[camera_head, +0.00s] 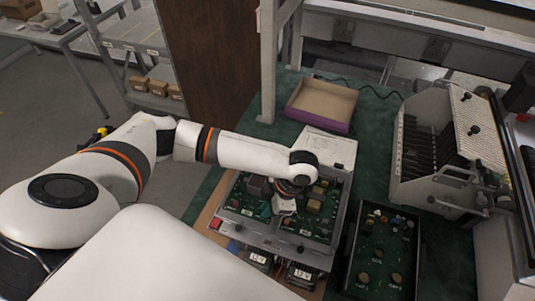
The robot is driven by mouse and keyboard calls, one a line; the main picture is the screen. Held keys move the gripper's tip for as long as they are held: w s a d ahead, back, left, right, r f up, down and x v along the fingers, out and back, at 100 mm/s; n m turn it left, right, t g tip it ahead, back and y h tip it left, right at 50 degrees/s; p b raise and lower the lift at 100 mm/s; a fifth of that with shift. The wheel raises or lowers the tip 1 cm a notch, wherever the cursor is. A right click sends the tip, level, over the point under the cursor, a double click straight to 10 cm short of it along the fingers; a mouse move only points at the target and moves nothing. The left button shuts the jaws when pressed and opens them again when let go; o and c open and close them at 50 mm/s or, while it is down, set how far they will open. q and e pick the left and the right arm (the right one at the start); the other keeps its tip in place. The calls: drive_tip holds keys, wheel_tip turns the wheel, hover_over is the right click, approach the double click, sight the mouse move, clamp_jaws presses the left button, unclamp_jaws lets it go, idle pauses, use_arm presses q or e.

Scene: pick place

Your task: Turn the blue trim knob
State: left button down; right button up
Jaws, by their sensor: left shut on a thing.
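My left gripper (284,206) points down at the green circuit board (316,222) in the open metal chassis (268,240), at the middle of the view. It is shut on a small part of the board, at the place of the blue trim knob. The fingertips and wrist cover that part, so its colour and how far it is turned cannot be seen. My right gripper is not in view.
A second board in a dark tray (350,262) lies to the right. An open cardboard box with purple sides (321,104) stands behind. A slotted card rack (418,148) is at the right. Green mat (384,108) is bare between them. A grey post (268,70) rises behind my arm.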

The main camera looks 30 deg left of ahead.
use_arm(q)
drive_tip(key=shift+d+f+m+t+b, duration=0.1)
drive_tip(key=shift+m+t+b, duration=0.4)
drive_tip(key=shift+m, duration=0.6)
drive_tip(key=shift+s, duration=0.1)
drive_tip(key=c, duration=1.4)
unclamp_jaws()
drive_tip(key=b+v, duration=0.1)
drive_tip(key=v, duration=1.1)
drive_tip(key=shift+d, duration=0.2)
